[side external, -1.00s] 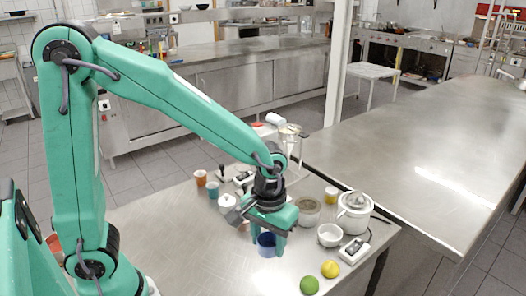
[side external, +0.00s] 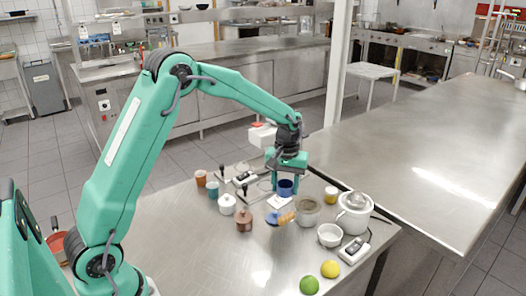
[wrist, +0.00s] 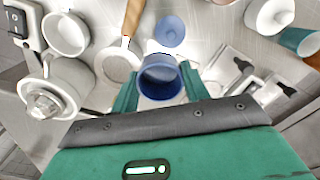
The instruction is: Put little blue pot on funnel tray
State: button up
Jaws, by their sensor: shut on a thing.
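The little blue pot (side external: 286,187) is held between the fingers of my gripper (side external: 287,172), upright or nearly so. In the wrist view the pot (wrist: 160,80) sits between the two green fingers, its dark blue inside facing the camera. The funnel stand's white top (side external: 262,136) shows behind my wrist; the rest is largely hidden by my gripper. A pale tray (side external: 279,203) shows just below and in front of the pot. I cannot tell whether the pot touches it or hangs slightly above.
A brown pot (side external: 244,220), white lidded pot (side external: 227,204) and cups stand left. A white bowl (side external: 329,235) stands right. The table's front left is clear.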

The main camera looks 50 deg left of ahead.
aim_at(266, 185)
jog(key=w+a+f, duration=0.1)
jog(key=a, duration=0.4)
jog(key=w+a+f+n, duration=0.1)
jog(key=w+a, duration=0.1)
jog(key=a, duration=0.2)
jog(key=w+a+f+n, duration=0.1)
jog(key=w+a+f, duration=0.1)
jog(key=a, duration=0.3)
jog(key=shift+a, duration=0.3)
jog(key=shift+f, duration=0.2)
jog(key=shift+f, duration=1.45)
jog(key=shift+s+f, duration=0.1)
jog(key=shift+f, duration=0.2)
jog(key=o, duration=1.4)
jog(key=shift+f, duration=0.1)
jog(key=shift+r, duration=0.2)
jog(key=shift+r, duration=3.5)
